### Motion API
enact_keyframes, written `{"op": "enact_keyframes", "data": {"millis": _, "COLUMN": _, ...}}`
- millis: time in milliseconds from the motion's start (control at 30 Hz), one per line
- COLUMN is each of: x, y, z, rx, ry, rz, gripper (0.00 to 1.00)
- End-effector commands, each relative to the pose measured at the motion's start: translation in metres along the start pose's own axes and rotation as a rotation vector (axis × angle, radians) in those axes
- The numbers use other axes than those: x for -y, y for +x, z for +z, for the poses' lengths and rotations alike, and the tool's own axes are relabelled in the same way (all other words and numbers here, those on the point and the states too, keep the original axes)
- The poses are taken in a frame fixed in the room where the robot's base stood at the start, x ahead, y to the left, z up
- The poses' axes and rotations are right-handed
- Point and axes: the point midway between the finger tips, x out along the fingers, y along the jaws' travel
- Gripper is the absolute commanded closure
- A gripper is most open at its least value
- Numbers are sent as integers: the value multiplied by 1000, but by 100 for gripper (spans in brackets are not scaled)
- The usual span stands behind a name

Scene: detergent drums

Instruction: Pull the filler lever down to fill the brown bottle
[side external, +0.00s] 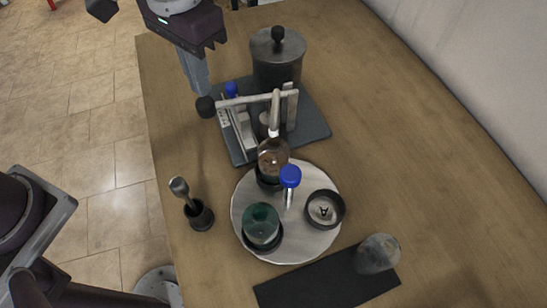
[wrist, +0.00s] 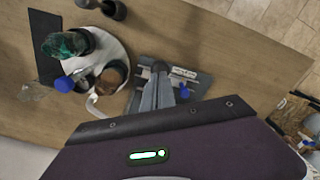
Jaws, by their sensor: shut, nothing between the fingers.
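The filler stands on a dark base plate (side external: 315,122) with a lidded dark drum (side external: 277,62) behind it. Its pale lever (side external: 245,99) reaches left from the upright and ends in a black knob (side external: 205,107). The brown bottle (side external: 272,158) stands upright below the spout at the back edge of a round white tray (side external: 290,245); it also shows in the wrist view (wrist: 112,76). My gripper (side external: 201,88) is shut and empty, pointing down just behind and above the knob. Its fingers (wrist: 160,72) hide part of the filler in the wrist view. I cannot tell whether they touch the knob.
The tray also holds a green jar (side external: 261,222), a blue-capped tube (side external: 290,177) and a dark-rimmed dish (side external: 325,208). A black cup with a tool (side external: 198,215) stands left. The table's right is clear.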

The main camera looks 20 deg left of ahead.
Motion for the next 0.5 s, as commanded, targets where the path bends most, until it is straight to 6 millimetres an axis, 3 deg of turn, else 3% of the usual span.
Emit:
{"op": "enact_keyframes", "data": {"millis": 367, "x": 0, "y": 0, "z": 0, "rx": 0, "ry": 0, "rz": 0, "gripper": 100}}
{"op": "enact_keyframes", "data": {"millis": 500, "x": 0, "y": -15, "z": -1, "rx": -4, "ry": 0, "rz": 1, "gripper": 100}}
